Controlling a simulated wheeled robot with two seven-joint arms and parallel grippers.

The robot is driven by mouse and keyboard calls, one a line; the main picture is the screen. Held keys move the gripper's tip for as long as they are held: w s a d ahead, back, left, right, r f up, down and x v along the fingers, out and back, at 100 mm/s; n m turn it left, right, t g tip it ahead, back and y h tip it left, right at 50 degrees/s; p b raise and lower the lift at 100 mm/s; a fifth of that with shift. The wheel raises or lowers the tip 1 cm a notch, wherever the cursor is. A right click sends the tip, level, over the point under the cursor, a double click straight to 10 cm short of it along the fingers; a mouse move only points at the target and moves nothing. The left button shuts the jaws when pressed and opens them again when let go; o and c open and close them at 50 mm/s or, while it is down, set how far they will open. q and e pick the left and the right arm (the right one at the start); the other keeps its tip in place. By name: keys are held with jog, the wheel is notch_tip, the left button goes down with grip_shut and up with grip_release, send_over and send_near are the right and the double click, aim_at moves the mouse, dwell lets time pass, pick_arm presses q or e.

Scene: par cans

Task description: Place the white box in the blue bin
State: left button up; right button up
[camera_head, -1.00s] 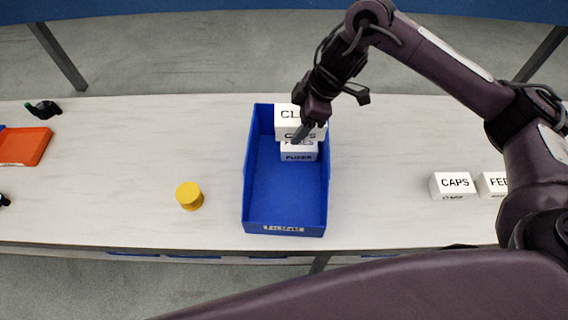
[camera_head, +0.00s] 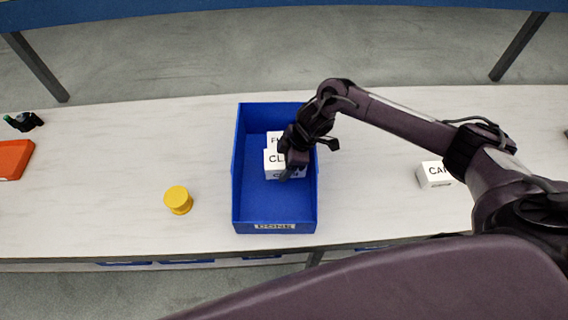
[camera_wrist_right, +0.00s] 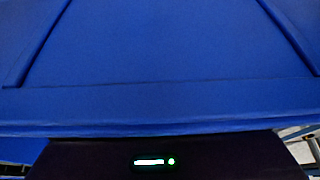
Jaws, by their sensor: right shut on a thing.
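The blue bin (camera_head: 275,213) stands on the table with a "DONE" label on its front. My right gripper (camera_head: 291,174) is inside the bin's outline, shut on a white box (camera_head: 271,160) whose visible letters start with "CL". My gripper covers part of that box; whether it touches the bin floor I cannot tell. Another white box (camera_head: 274,138) is in the bin just behind it, partly hidden. In the right wrist view the blue bin (camera_wrist_right: 160,105) fills most of the picture, and no box shows. My left gripper is not in view.
A white box marked "CA" (camera_head: 434,176) stands on the table (camera_head: 100,160) at the right, partly behind my arm. A yellow cylinder (camera_head: 178,200) stands left of the bin. An orange object (camera_head: 14,159) and a small black item (camera_head: 23,121) lie far left.

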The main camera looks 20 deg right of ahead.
jog(key=shift+f, duration=0.7)
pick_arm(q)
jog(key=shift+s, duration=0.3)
pick_arm(e)
jog(key=shift+f+b, duration=0.35)
jog(key=shift+f, duration=0.2)
jog(key=o, duration=1.1)
jog(key=shift+c, duration=0.2)
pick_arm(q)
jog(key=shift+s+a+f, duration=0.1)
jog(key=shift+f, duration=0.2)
